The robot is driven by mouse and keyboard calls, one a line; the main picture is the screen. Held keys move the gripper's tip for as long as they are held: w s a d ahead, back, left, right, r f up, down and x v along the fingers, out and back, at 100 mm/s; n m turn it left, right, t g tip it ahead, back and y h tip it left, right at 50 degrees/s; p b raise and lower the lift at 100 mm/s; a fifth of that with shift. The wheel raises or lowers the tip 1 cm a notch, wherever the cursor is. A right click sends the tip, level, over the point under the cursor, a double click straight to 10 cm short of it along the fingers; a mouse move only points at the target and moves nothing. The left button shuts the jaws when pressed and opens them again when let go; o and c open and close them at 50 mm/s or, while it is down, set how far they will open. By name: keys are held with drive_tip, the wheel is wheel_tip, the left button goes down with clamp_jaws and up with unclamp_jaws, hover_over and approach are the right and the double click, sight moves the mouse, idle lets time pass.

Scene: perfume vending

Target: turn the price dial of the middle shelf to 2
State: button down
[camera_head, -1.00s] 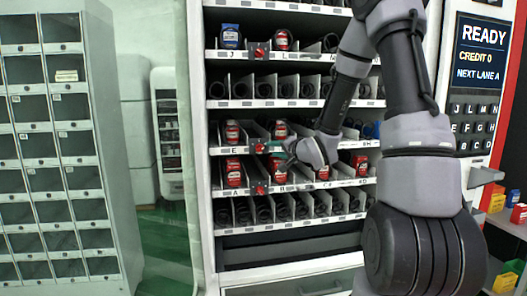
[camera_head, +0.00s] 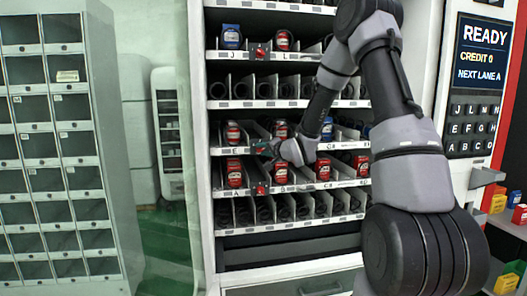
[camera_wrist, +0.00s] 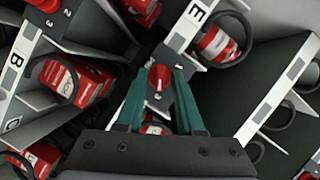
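The middle shelf's price dial (camera_wrist: 158,78) is a red knob on a dark plate in the wrist view. Small white digits surround it; a 1 shows at its upper right. The knob's exact setting is too small to read surely. My gripper (camera_wrist: 160,72) has green fingers, open, one on each side of the knob. Small gaps seem to remain beside it. In the head view my gripper (camera_head: 266,149) is at the middle shelf's front rail, near label E, and covers most of the dial.
The lower shelf's red dial (camera_head: 260,188) sits below, and the upper shelf's dial (camera_head: 260,53) above. Red bottles (camera_head: 233,133) and wire coils stand in the lanes behind the rails. A display (camera_head: 484,50) reads READY, CREDIT 0, NEXT LANE A. A grey locker (camera_head: 55,150) stands left.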

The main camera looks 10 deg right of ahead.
drive_tip(key=shift+n, duration=0.3)
drive_tip(key=n+h, duration=0.2)
drive_tip(key=n+g, duration=0.1)
drive_tip(key=n, duration=0.1)
drive_tip(key=shift+a+r+h, duration=0.15)
drive_tip(key=shift+a+h, duration=0.1)
drive_tip(key=shift+h, duration=0.15)
drive_tip(key=n+h, duration=0.2)
drive_tip(key=n, duration=0.1)
drive_tip(key=shift+a+n, duration=0.1)
drive_tip(key=shift+n, duration=0.2)
drive_tip(key=shift+h, duration=0.3)
drive_tip(key=c, duration=0.9)
unclamp_jaws()
drive_tip(key=shift+s, duration=0.1)
drive_tip(key=v, duration=1)
drive_tip(key=shift+s+r, duration=0.25)
drive_tip(key=shift+r, duration=0.05)
